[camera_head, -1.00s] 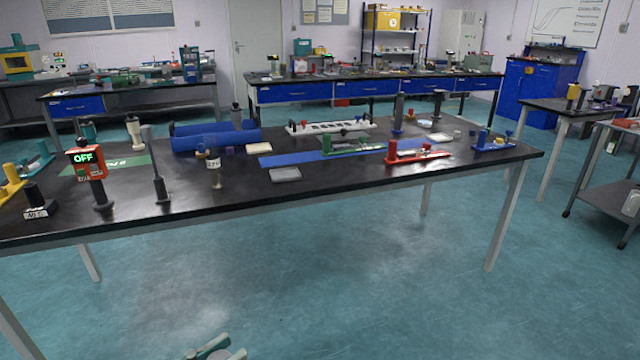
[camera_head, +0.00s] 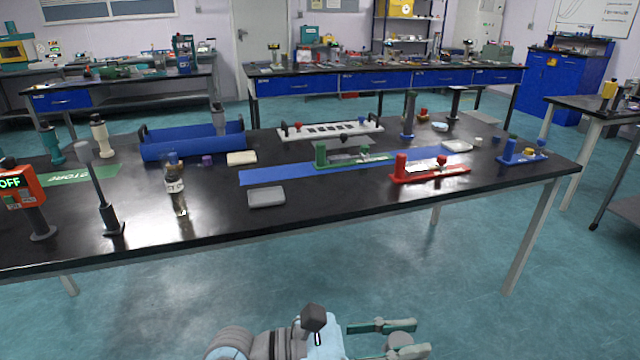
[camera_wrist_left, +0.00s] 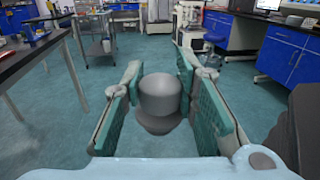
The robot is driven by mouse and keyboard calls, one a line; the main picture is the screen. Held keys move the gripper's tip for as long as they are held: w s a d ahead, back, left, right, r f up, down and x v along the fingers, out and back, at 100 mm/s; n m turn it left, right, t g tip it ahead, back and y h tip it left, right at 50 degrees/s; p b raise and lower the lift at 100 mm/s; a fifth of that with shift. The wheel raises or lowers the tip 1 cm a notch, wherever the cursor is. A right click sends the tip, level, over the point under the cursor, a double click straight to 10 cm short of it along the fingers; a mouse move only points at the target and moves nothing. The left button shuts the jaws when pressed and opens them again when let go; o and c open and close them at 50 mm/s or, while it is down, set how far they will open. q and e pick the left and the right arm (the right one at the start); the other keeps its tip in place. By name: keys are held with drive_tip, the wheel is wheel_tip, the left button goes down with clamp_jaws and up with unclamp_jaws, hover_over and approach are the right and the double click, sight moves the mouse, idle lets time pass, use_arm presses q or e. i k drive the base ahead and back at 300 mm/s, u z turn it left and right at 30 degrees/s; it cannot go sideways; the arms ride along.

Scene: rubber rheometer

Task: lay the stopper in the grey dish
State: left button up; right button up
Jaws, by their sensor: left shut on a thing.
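My left gripper (camera_head: 396,338) is low at the bottom of the head view, in front of the table and well away from the dish. It is shut on the stopper. In the left wrist view the stopper (camera_wrist_left: 160,96) is a grey rounded piece with a wider lower part, between the green finger pads of my left gripper (camera_wrist_left: 163,95). My right gripper is not in view.
A small bottle (camera_head: 174,186) stands left of the dish, and a blue strip (camera_head: 290,174) lies behind it. A red fixture (camera_head: 430,172) stands to the right. A cream dish (camera_head: 241,158) lies farther back. The table front around the grey dish is clear.

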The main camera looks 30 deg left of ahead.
sight(266, 197)
drive_tip(key=i, duration=0.95)
drive_tip(key=u, duration=0.95)
drive_tip(key=i, duration=0.75)
drive_tip(key=u, duration=0.75)
